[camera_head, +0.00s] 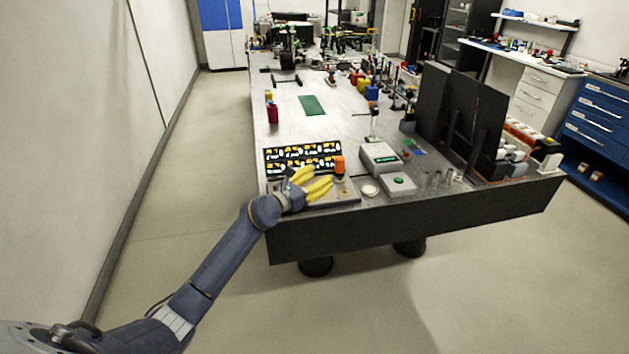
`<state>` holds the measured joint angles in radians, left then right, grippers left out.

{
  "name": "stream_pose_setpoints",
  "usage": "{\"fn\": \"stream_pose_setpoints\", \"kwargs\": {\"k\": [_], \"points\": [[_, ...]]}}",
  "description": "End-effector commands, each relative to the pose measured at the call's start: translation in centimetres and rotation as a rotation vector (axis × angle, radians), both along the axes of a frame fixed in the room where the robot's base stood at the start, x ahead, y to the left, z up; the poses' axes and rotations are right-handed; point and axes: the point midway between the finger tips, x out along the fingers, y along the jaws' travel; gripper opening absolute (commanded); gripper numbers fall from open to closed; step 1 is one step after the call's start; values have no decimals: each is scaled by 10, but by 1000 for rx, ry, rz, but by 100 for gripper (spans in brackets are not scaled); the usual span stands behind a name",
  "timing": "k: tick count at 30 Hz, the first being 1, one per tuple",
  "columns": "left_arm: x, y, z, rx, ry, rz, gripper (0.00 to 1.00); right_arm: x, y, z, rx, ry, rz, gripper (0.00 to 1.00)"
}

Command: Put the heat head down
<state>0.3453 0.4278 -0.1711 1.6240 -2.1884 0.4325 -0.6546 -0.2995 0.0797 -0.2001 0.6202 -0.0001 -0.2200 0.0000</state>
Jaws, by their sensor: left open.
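A small orange-topped piece (339,164), which looks like the heat head, stands upright at the near edge of the bench on a grey base plate (347,198). My left gripper (329,182) has yellow fingers and is open, just left of and in front of the orange piece. The fingers are apart with nothing seen between them. Whether a fingertip touches the piece is too small to tell. My right gripper is not in view.
A black panel with yellow and white pictures (300,155) lies behind the gripper. Grey instrument boxes (380,157) and a round white dish (369,190) are to the right. Dark upright panels (474,110) stand farther right. The white benchtop (312,127) behind is largely clear.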

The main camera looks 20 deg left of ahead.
Motion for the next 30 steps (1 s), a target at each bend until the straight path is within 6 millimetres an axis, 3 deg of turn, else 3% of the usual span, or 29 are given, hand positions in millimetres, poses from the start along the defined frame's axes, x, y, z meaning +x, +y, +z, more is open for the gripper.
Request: {"fn": "stream_pose_setpoints", "kwargs": {"k": [9, 14, 21, 26, 30], "points": [[-17, 6, 0, -5, 1, -1, 49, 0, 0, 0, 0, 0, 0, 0], [-30, -11, -2, -129, 17, -33, 49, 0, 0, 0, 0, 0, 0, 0], [-79, -60, -3, -653, 106, -129, 49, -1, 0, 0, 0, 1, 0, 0], [-107, -76, -4, -990, 182, -165, 49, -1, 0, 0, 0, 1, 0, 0], [-123, -82, -17, -1226, 257, -165, 49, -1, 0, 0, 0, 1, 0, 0]]}}
